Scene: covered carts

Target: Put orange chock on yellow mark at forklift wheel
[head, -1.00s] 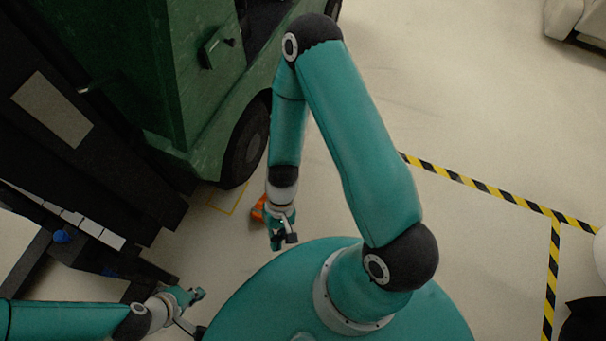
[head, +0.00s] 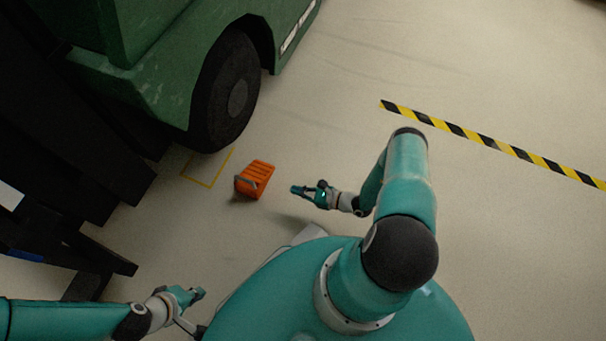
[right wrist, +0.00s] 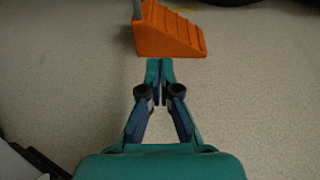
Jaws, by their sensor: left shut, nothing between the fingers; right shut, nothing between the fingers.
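The orange chock (head: 257,178) sits on the floor, just right of the yellow mark (head: 206,178) and apart from the forklift wheel (head: 226,92). The mark is a thin yellow outline on the floor below the wheel, and part of it is hidden behind the wheel. My right gripper (head: 297,190) is shut and empty, a short way right of the chock. In the right wrist view the chock (right wrist: 168,32) lies just beyond the shut fingertips (right wrist: 160,62), with a grey handle on its left side. My left gripper (head: 199,293) is shut and empty at the lower left, far from the chock.
The green forklift (head: 160,60) fills the upper left, with its dark mast and forks (head: 60,150) at the left edge. Black-and-yellow floor tape (head: 490,145) crosses the right side. The floor around the chock and to the right is clear.

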